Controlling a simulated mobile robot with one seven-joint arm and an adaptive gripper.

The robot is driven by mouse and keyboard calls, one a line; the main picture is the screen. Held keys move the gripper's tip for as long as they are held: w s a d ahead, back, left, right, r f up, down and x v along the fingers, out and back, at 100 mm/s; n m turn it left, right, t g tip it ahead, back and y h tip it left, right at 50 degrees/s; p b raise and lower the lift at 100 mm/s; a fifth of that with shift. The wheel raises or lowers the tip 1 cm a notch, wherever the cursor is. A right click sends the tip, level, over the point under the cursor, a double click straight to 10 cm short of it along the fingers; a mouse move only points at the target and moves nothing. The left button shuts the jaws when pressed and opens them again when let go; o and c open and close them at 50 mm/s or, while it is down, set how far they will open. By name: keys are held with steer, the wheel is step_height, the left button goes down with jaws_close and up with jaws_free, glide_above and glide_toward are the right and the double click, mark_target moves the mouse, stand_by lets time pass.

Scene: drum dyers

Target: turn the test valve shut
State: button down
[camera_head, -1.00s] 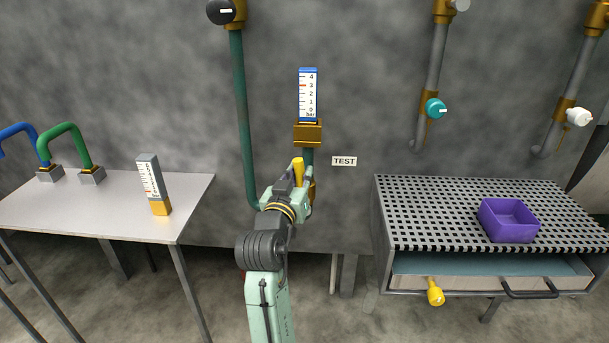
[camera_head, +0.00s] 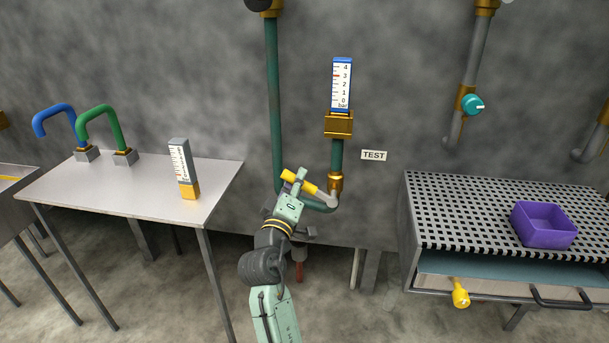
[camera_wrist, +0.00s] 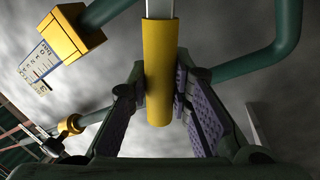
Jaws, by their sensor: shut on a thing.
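The test valve has a brass body (camera_head: 335,185) on the green pipe below the blue-framed gauge (camera_head: 341,86), beside the TEST label (camera_head: 374,155). Its grey lever with a yellow handle (camera_head: 312,188) points left and slightly up, across the upright pipe. My gripper (camera_head: 300,181) is shut on the yellow handle. In the wrist view the handle (camera_wrist: 158,60) lies between the two ridged finger pads. The gauge also shows in the wrist view (camera_wrist: 38,68), with its brass fitting (camera_wrist: 72,34). My gripper hides part of the handle and the pipe behind.
A table (camera_head: 120,190) at left bears a loose gauge (camera_head: 184,170) and blue (camera_head: 52,112) and green (camera_head: 101,117) bent pipes. At right a perforated bench (camera_head: 430,220) carries a purple bin (camera_head: 545,224); its drawer is partly open. A teal-knobbed valve (camera_head: 472,104) is on the wall.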

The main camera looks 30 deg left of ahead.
steer(key=shift+s+a+f+n+y+p, duration=0.1)
steer(key=shift+a+f+n+y+p, duration=0.2)
steer(key=shift+f+n, duration=0.75)
steer(key=shift+s+a+f+n+y+p, duration=0.15)
steer(key=shift+f+n+y, duration=0.4)
steer(key=shift+n, duration=0.85)
steer(key=shift+w+a+f+n+y+p, duration=0.1)
steer(key=shift+a+f+n+y+p, duration=0.15)
steer(key=shift+f+n, duration=0.85)
steer(key=c, duration=1.4)
jaws_free()
steer(key=shift+d+r, duration=0.1)
steer(key=shift+c, duration=0.2)
steer(key=v, duration=1.2)
steer(key=shift+r, duration=0.1)
